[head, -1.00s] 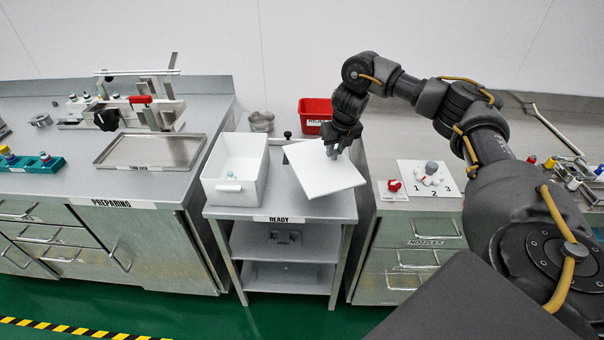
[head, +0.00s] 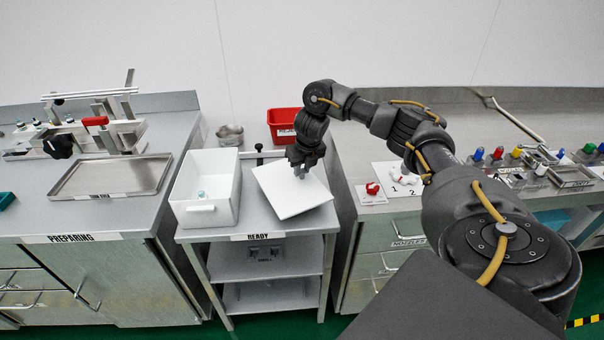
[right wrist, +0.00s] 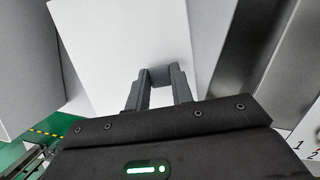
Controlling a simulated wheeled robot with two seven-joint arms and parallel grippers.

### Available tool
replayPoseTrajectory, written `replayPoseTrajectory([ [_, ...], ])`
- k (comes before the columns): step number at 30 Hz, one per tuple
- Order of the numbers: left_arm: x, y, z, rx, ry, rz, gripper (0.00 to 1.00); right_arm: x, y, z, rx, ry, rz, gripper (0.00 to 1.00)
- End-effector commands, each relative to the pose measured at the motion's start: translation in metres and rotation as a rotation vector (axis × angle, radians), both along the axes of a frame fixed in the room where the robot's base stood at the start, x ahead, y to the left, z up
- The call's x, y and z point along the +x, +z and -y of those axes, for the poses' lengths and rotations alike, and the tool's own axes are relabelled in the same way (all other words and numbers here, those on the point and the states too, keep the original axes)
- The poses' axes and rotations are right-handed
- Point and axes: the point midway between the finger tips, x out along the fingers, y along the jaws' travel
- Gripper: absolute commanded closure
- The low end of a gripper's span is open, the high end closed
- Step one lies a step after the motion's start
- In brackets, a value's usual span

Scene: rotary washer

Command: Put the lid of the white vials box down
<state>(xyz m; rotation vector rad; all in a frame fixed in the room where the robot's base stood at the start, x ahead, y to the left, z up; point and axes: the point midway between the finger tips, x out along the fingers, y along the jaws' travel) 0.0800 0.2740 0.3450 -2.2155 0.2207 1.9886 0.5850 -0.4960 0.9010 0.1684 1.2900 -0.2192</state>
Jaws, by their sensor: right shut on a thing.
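The white lid (head: 296,194) is a flat square plate over the right part of the READY cart top in the head view. My right gripper (head: 300,172) is shut on it from above. The lid looks slightly tilted; I cannot tell whether it touches the cart. In the right wrist view, the lid (right wrist: 128,45) fills the middle beyond the fingers (right wrist: 158,78). The white vials box (head: 205,187) stands open to the left of the lid, with a small vial (head: 201,196) inside. My left gripper is not in view.
The steel READY cart (head: 258,237) carries the box. A red bin (head: 284,125) and a metal bowl (head: 230,135) stand behind. The PREPARING counter (head: 75,222) with a tray (head: 110,177) is at left. The right counter holds a red knob (head: 372,189) and a numbered card (head: 395,178).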

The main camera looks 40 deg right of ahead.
Motion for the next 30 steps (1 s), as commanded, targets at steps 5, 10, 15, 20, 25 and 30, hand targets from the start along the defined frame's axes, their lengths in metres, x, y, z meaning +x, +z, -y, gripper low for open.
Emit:
replayPoseTrajectory([
  [5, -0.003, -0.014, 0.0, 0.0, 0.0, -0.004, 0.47, -0.001, -0.031, -0.001, 0.002, -0.002, -0.003, 1.0],
  [10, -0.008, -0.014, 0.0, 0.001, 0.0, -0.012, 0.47, 0.0, -0.034, 0.0, 0.001, -0.001, -0.002, 1.0],
  [15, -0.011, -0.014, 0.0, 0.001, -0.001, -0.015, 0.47, -0.001, -0.033, 0.0, 0.001, 0.0, -0.002, 1.0],
  [20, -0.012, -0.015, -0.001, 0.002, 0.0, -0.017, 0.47, -0.001, -0.036, 0.0, 0.001, 0.0, -0.002, 0.72],
  [25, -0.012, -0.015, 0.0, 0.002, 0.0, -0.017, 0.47, -0.001, -0.036, 0.0, 0.001, 0.0, -0.002, 0.55],
  [30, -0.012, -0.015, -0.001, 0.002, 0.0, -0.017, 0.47, -0.001, -0.036, 0.0, 0.001, 0.0, -0.002, 0.55],
])
